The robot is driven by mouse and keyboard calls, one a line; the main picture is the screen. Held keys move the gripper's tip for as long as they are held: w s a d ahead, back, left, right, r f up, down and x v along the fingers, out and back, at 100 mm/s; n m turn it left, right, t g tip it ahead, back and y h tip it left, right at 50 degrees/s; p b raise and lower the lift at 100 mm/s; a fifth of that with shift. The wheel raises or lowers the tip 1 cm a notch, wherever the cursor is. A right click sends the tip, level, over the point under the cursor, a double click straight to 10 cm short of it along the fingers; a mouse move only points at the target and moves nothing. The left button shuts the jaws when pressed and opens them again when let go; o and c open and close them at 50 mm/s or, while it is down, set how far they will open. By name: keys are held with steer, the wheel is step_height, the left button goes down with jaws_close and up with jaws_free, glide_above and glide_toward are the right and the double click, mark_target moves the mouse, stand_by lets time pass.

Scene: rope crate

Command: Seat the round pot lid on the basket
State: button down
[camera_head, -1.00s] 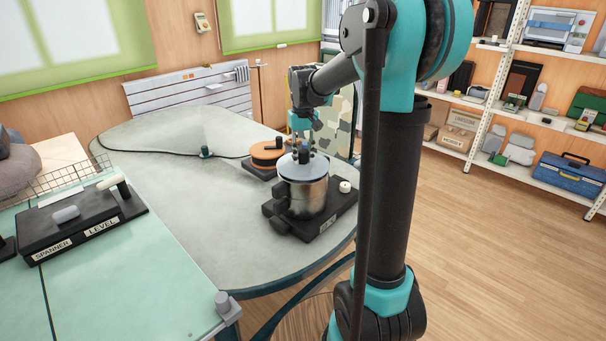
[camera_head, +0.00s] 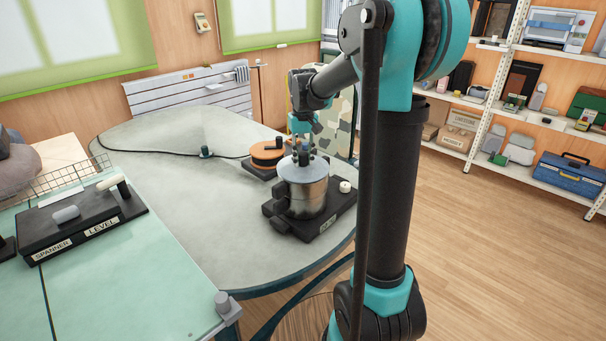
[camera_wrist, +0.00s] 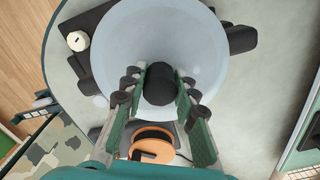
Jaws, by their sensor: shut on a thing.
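The round pot lid (camera_wrist: 162,35) is a pale blue-grey disc with a black knob (camera_wrist: 160,84). My gripper (camera_wrist: 160,82) is shut on the knob, with one finger on each side. In the head view the lid (camera_head: 303,168) is at the top of a shiny metal round vessel (camera_head: 306,195), with my gripper (camera_head: 303,150) above it. I cannot tell whether the lid touches the rim. The lid hides the vessel's opening in the wrist view. A wire-mesh basket (camera_head: 72,176) shows at the far left.
The vessel stands on a dark base (camera_head: 338,212) with a white knob (camera_head: 345,187). An orange reel (camera_head: 267,152) with a black cable is close behind. A labelled tool holder (camera_head: 80,225) is at left. The grey tabletop (camera_head: 180,185) has free room left of the vessel.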

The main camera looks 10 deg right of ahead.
mark_target(303, 153)
steer(key=shift+f, duration=0.45)
stand_by(0.4)
steer(key=c, duration=1.1)
jaws_free()
steer(key=shift+r, duration=0.1)
step_height(303, 153, up, 12)
steer(key=shift+f, duration=0.1)
